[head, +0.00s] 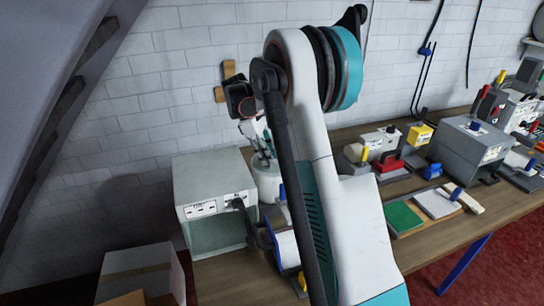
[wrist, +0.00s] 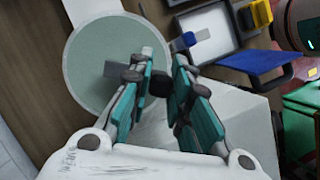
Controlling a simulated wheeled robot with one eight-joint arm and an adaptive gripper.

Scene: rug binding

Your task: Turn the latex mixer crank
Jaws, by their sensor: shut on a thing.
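The latex mixer shows in the wrist view as a round pot (wrist: 85,62) with a pale green inside, at upper left. A dark crank knob (wrist: 160,84) shows at the pot's right side. My gripper (wrist: 163,76) has its teal-padded fingers on either side of this knob, closed on it. In the head view the white pot (head: 267,186) stands on the bench behind my arm, partly hidden.
A grey box with sockets (head: 212,180) stands left of the pot. A blue-handled tray (wrist: 208,36) lies near the pot in the wrist view. Grey machines (head: 468,145) and green and white pads (head: 402,217) crowd the bench at right. Cardboard boxes (head: 140,262) stand at lower left.

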